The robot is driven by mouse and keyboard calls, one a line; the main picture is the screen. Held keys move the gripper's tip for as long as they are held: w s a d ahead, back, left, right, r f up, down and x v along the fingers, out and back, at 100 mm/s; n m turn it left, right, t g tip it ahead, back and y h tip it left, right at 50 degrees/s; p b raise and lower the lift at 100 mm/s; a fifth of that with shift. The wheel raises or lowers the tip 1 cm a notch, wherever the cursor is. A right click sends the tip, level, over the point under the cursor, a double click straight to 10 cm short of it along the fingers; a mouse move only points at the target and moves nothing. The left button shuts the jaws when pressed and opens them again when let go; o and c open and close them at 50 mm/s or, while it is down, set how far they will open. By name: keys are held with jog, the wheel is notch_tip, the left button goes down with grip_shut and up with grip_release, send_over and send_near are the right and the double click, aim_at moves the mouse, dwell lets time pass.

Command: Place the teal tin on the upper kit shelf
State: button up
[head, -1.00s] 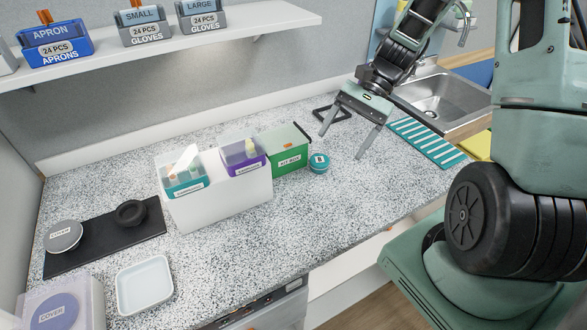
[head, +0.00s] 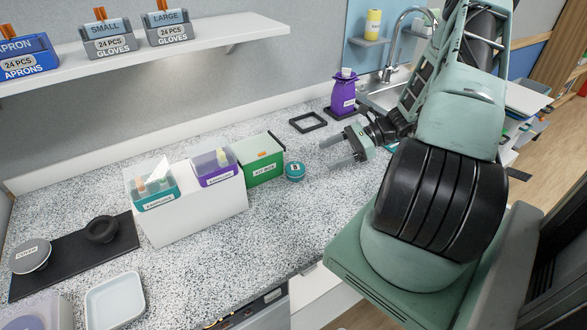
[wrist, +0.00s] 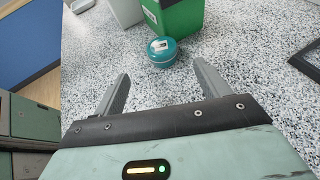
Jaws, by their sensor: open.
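The teal tin (head: 295,171) is a small round tin with a pale label on its lid. It stands on the speckled counter just right of the green kit box (head: 263,160). In the wrist view the tin (wrist: 162,52) is ahead of my gripper (wrist: 163,85), roughly centred between the fingers but beyond their tips. In the head view my gripper (head: 324,155) is right of the tin, low over the counter, with its fingers pointing left toward it. The jaws are open and empty. No shelf is labelled as the kit shelf; a white wall shelf (head: 200,50) is at the upper left.
A white stand (head: 200,217) holds teal and purple bins left of the kit box. A black square frame (head: 308,122) lies behind the tin, with a purple bottle (head: 344,92) farther back. Boxes of gloves and aprons stand on the wall shelf. Counter in front of the tin is clear.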

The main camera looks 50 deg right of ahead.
aim_at(300, 167)
jog(key=p+x, duration=0.1)
jog(key=x, duration=0.5)
jog(key=shift+a+p, duration=0.15)
jog(key=shift+p, duration=0.2)
jog(key=p+x, duration=0.2)
jog(key=x, duration=0.2)
jog(key=shift+w+f+p, duration=0.2)
jog(key=shift+w+p, duration=0.1)
jog(key=shift+p, duration=0.05)
jog(key=shift+w+a+f, duration=0.2)
jog(key=shift+a+f, duration=0.1)
jog(key=c, duration=1.2)
jog(key=shift+o, duration=0.2)
jog(key=shift+d, duration=0.1)
